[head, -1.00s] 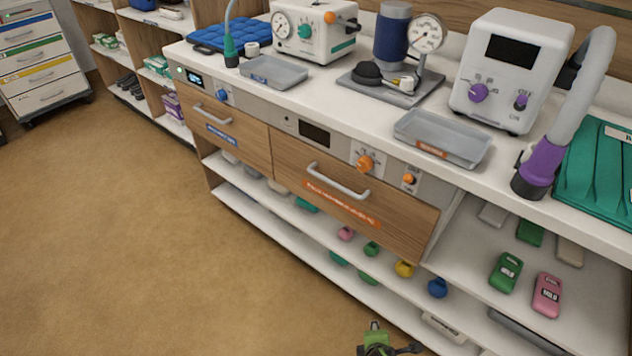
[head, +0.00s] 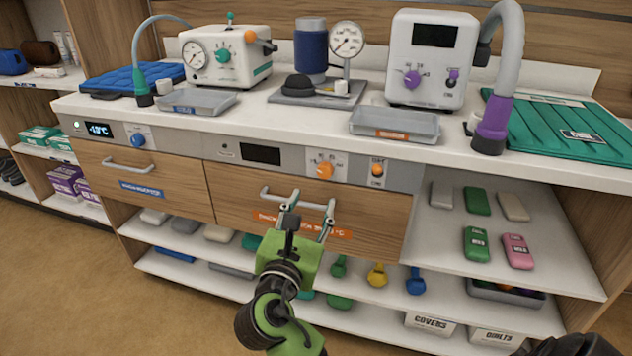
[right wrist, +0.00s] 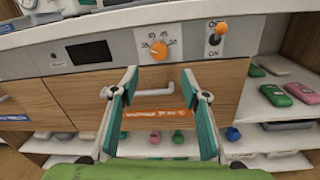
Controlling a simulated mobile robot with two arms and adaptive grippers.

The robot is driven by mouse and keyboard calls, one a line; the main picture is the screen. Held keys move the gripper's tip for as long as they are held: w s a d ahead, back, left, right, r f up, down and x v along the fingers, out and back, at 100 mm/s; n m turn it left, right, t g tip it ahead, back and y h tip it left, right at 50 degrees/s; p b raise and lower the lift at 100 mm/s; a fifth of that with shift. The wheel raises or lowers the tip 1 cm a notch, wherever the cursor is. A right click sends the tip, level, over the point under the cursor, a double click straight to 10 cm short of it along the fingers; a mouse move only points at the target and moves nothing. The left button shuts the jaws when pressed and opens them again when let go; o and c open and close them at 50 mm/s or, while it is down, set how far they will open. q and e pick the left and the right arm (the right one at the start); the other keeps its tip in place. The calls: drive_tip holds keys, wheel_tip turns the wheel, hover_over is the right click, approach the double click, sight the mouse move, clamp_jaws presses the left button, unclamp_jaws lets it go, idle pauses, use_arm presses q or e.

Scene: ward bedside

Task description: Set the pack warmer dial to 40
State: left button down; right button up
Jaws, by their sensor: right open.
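The orange dial (head: 325,170) sits on the grey panel (head: 215,152) above the right wooden drawer, and it also shows in the right wrist view (right wrist: 160,49). Small marks surround it, too small to read surely, so I cannot tell its setting. The panel's display (head: 261,155) is dark. An orange-tipped switch (head: 377,170) with an ON mark is right of the dial. My right gripper (head: 311,207) is open and empty in front of the drawer, below the dial and apart from it. In the right wrist view its fingers (right wrist: 159,75) frame the drawer handle. My left gripper is out of view.
The right drawer's handle (head: 292,200) stands out below the dial. A second panel has a blue dial (head: 138,141) and lit display (head: 99,129). A grey tray (head: 395,124) stands on the counter above. Shelves below hold several small packs. Brown floor is clear at left.

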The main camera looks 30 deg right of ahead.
drive_tip(key=b, duration=0.1)
approach(324, 174)
drive_tip(key=x, duration=0.7)
drive_tip(key=shift+w+d+b, duration=0.1)
drive_tip(key=shift+w+b, duration=0.05)
drive_tip(key=shift+b, duration=0.2)
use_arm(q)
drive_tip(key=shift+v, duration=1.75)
use_arm(e)
drive_tip(key=shift+w+d, duration=0.45)
drive_tip(key=c, duration=1.1)
